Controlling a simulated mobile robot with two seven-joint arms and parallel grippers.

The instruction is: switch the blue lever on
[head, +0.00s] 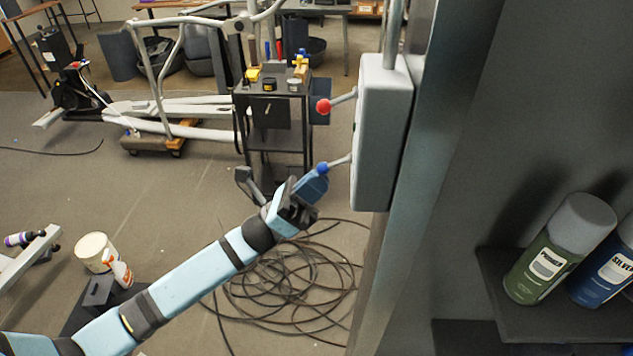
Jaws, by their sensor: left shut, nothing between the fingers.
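The blue lever (322,169) has a round blue knob on a thin grey rod. It sticks out to the left from the lower part of a pale grey switch box (382,130) and slopes slightly down toward its knob. My left gripper (314,183) comes in from the lower left and is shut and empty. Its tip is right at the underside of the blue knob; I cannot tell whether they touch. A red lever (323,106) sits above on the same box, also sloping down to the left. My right gripper is not in view.
The box is fixed to a dark grey metal post or wall at the right. Spray cans (560,250) stand on a shelf at lower right. A dark tool cart (275,125) stands behind the levers. Coiled cable (290,280) lies on the floor below my arm.

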